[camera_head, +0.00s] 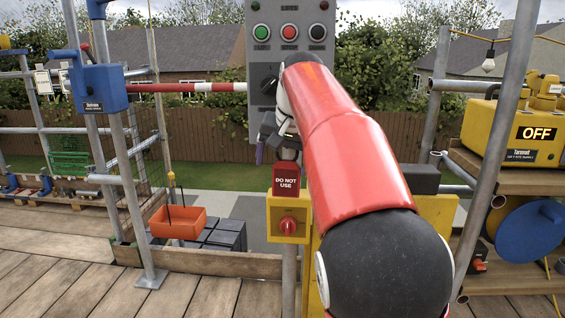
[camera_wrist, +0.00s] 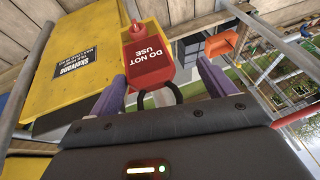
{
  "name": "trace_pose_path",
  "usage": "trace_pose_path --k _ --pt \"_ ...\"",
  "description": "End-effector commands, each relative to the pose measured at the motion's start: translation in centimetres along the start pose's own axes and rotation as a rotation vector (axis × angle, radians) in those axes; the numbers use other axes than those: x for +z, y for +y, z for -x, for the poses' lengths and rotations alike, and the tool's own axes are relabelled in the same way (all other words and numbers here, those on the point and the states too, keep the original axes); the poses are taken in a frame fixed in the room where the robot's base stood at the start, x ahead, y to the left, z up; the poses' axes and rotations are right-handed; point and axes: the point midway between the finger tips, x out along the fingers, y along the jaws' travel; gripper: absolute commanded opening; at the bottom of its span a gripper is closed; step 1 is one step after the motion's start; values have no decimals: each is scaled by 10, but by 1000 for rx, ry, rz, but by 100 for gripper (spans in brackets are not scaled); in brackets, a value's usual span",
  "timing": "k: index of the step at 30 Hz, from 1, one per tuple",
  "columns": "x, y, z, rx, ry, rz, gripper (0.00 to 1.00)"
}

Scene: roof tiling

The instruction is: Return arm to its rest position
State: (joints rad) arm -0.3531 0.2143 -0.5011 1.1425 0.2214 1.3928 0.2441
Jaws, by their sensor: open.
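My gripper (camera_wrist: 163,75) is open, with its two purple fingers spread apart in the wrist view. The red "DO NOT USE" lockout tag (camera_wrist: 148,58), with a dark loop, appears between the fingers in that view. The fingers do not visibly grip it; the exact gap is hard to tell. In the head view the tag (camera_head: 286,178) hangs upright just above a yellow switch box (camera_head: 289,224) with a red knob. My red arm reaches forward across the middle, and my gripper is partly hidden beside the grey control panel (camera_head: 263,60).
The control panel has green, red and black buttons. Scaffold poles (camera_head: 502,80) stand on both sides. A yellow machine marked "OFF" (camera_head: 510,125) is on a shelf at right. Plank flooring (camera_head: 60,270) is clear at lower left.

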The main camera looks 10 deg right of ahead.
Motion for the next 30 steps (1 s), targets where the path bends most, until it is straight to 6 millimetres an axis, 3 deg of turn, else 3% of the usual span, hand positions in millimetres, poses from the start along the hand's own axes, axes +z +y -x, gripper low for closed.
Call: trace_pose_path --k 9,14,17,20,23,30 --pt "-1 0 55 -1 3 -1 83" --pt "2 3 68 -4 1 -2 83" --pt "12 15 71 -17 -2 0 83" --pt "36 35 70 -40 -6 10 83" --pt "74 55 65 -59 -5 41 83" --pt "188 89 33 -50 25 174 83"
